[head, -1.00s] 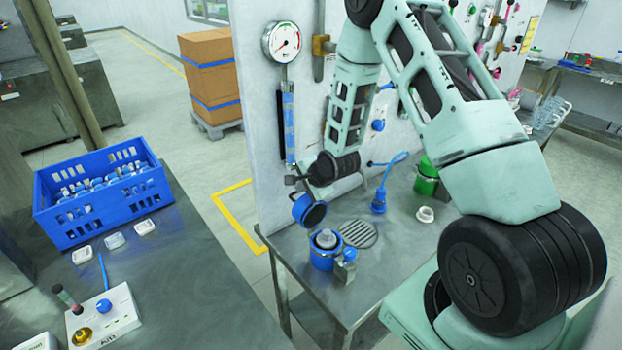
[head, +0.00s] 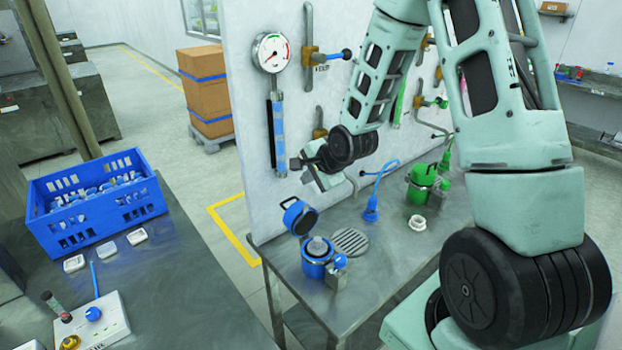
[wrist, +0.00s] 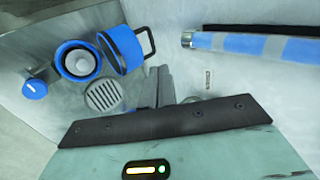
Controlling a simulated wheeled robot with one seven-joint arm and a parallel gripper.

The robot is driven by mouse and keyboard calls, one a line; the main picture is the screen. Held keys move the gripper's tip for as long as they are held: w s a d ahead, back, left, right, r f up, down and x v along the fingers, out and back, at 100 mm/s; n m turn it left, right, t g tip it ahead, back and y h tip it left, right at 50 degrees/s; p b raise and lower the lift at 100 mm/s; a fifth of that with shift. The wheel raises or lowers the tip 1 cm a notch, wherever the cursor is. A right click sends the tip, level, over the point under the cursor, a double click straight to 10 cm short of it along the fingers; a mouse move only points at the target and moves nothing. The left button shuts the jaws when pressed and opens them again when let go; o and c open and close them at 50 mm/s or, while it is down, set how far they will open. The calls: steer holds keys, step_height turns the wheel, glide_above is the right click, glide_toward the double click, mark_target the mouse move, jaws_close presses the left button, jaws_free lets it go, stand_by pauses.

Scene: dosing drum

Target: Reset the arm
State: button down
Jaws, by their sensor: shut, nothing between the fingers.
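My gripper (head: 297,164) is shut and empty. It hangs in the air in front of the white panel (head: 245,130), above and apart from the blue drum (head: 313,268). The drum stands on the metal bench with a grey-white piece in its mouth. Its blue lid (head: 299,217) is tilted open, with a handle loop. In the wrist view the open drum (wrist: 80,62) and the lid (wrist: 122,48) show at upper left.
A pressure gauge (head: 272,52) and a blue-banded tube (head: 277,125) are on the panel near my gripper. A drain grille (head: 350,241), white ring (head: 417,223), blue connector (head: 371,208) and green drum (head: 420,183) are on the bench. A blue crate (head: 95,235) stands left.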

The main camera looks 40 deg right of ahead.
steer(key=shift+v, duration=0.9)
